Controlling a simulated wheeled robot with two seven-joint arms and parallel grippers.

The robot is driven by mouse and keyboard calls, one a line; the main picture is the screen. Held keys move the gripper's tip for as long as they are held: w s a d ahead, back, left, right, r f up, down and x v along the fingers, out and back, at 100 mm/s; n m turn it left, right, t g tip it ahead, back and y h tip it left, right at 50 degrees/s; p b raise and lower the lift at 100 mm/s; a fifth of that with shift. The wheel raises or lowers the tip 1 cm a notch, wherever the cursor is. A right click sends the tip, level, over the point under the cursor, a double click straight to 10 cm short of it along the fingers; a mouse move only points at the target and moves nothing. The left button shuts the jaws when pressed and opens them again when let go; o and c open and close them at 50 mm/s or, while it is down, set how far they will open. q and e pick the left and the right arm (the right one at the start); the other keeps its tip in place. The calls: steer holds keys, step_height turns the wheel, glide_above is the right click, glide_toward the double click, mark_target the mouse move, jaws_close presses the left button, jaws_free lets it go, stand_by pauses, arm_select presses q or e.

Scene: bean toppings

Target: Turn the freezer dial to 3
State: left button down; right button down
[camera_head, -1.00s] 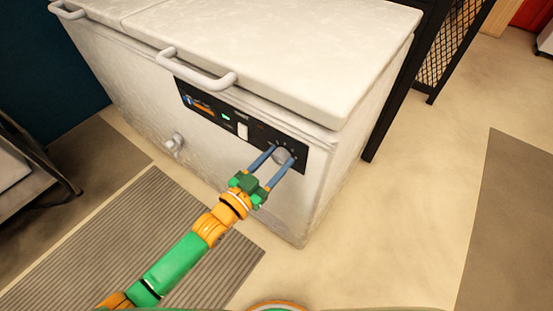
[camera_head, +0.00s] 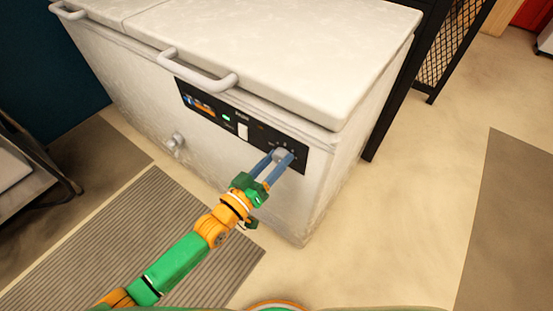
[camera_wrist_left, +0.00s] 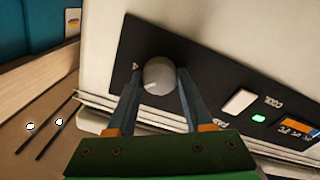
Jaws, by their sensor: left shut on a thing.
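The white chest freezer (camera_head: 230,180) stands in front of me, with a black control panel (camera_head: 213,108) on its front. The round grey freezer dial (camera_head: 281,153) is at the right end of the panel. It also shows in the left wrist view (camera_wrist_left: 158,74), with a small light mark on its face; the numbers around it are too small to read. My left gripper (camera_head: 282,158) is shut on the dial, one blue finger on each side; its fingers also show in the left wrist view (camera_wrist_left: 159,90). My right gripper is not in view.
The panel also has a white switch (camera_head: 242,132) and a green light (camera_head: 226,118). The lid handle (camera_head: 197,72) juts out above the panel. A grey drain knob (camera_head: 174,143) sticks out lower left.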

arm_select(q)
steer(key=shift+f+n, duration=0.15)
steer(key=shift+n, duration=0.45)
steer(key=shift+c, duration=1.4)
jaws_free()
steer(key=v, duration=0.7)
steer(key=shift+p, duration=0.4)
steer(key=shift+s, duration=0.1)
